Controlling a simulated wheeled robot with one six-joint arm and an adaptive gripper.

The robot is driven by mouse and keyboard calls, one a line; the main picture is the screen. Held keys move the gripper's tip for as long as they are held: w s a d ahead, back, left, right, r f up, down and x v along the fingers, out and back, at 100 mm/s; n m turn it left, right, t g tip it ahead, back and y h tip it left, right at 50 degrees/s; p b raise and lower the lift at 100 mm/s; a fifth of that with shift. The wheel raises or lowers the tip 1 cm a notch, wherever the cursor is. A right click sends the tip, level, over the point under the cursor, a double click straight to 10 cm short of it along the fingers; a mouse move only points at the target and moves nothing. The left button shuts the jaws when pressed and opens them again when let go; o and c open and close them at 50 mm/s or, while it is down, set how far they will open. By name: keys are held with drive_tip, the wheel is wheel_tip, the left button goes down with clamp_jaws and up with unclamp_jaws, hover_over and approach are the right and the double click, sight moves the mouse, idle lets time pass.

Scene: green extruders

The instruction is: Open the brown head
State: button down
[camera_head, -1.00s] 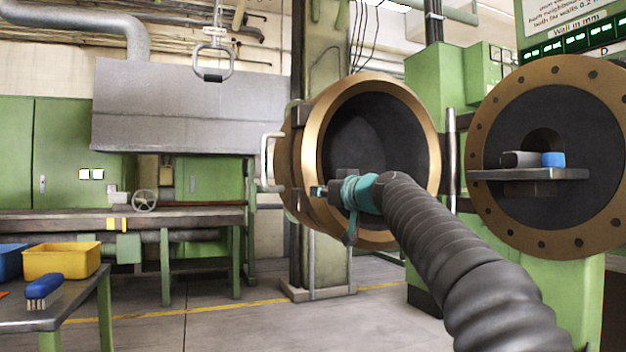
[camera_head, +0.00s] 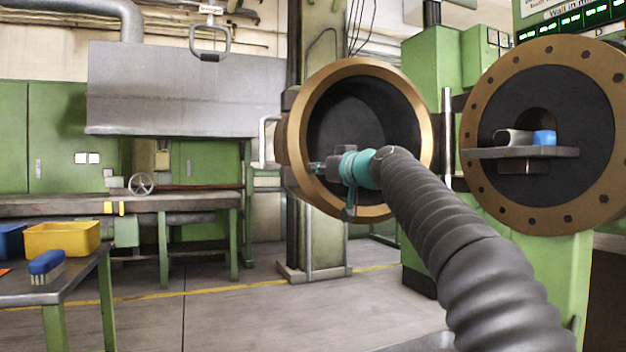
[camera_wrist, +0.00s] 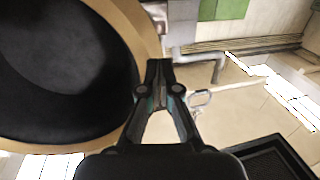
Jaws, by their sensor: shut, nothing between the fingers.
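The brown head (camera_head: 421,97) is a round hollow part with a brown-gold rim and a dark inside. It stands swung out to the left of the bolted brown flange (camera_head: 473,95), its open mouth facing me. A pale bar handle (camera_head: 264,142) is on its left side. My gripper (camera_head: 312,168) is in front of the lower left of the mouth, shut and empty. In the wrist view the head's rim (camera_wrist: 124,18) fills the left, beside my closed fingertips (camera_wrist: 158,66). I cannot tell whether they touch the rim.
A shelf (camera_head: 480,153) on the flange carries a grey part and a blue item (camera_head: 544,137). A table (camera_head: 80,278) at lower left holds a yellow bin (camera_head: 62,239) and a blue brush (camera_head: 46,262). A ring handle (camera_head: 210,56) hangs overhead. The middle floor is clear.

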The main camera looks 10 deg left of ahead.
drive_tip(key=s+d+b, duration=0.2)
drive_tip(key=s+d, duration=0.3)
drive_tip(key=s, duration=0.3)
drive_tip(key=shift+s+d+b, duration=0.15)
drive_tip(key=shift+d+b, duration=0.05)
drive_tip(key=shift+b, duration=0.2)
